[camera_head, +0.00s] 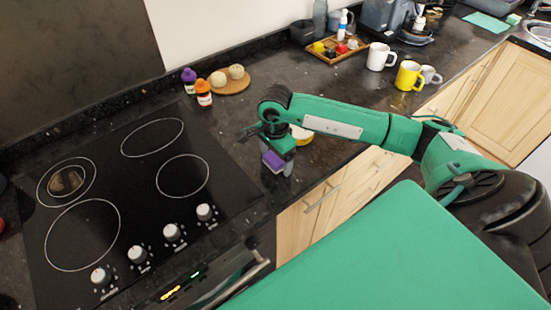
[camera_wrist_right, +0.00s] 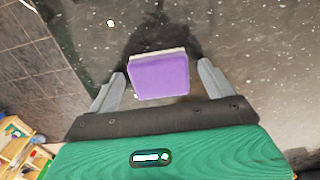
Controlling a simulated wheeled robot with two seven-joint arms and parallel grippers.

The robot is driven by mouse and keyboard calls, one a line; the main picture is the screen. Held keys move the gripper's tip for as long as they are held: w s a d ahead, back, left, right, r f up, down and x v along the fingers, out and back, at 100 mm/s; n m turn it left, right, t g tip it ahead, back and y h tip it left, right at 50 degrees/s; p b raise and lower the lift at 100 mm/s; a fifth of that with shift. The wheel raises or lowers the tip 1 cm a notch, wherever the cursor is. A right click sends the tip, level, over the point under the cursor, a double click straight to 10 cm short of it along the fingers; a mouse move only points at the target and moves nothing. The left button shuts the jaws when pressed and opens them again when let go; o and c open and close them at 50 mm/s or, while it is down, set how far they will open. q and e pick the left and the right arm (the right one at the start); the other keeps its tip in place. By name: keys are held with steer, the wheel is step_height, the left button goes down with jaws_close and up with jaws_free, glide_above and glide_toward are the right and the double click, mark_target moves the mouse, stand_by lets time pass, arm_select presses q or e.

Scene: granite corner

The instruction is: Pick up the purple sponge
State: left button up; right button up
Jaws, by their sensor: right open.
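The purple sponge (camera_head: 272,160) is at the dark counter's front edge, right of the cooktop. It has a pale layer along one side. My right gripper (camera_head: 277,170) is over it, pointing down, and partly hides it in the head view. In the right wrist view the sponge (camera_wrist_right: 160,76) lies between the two grey fingers of my open right gripper (camera_wrist_right: 161,70). A gap shows on each side, narrower on the left. Whether the sponge rests flat on the counter is hard to tell. My left gripper is not in view.
A black cooktop (camera_head: 125,190) with knobs lies to the left. A yellow and white item (camera_head: 301,135) sits just behind my right gripper. Two small bottles (camera_head: 203,93) and a round board (camera_head: 230,82) stand farther back. Mugs (camera_head: 408,76) and a wooden tray (camera_head: 336,49) are at the back right.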

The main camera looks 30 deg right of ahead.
mark_target(276, 157)
steer(key=shift+c, duration=0.5)
steer(key=c, duration=1)
steer(key=shift+r, duration=0.2)
steer(key=shift+c, duration=0.2)
step_height(276, 157, up, 20)
steer(key=b, duration=0.3)
steer(key=shift+f, duration=0.15)
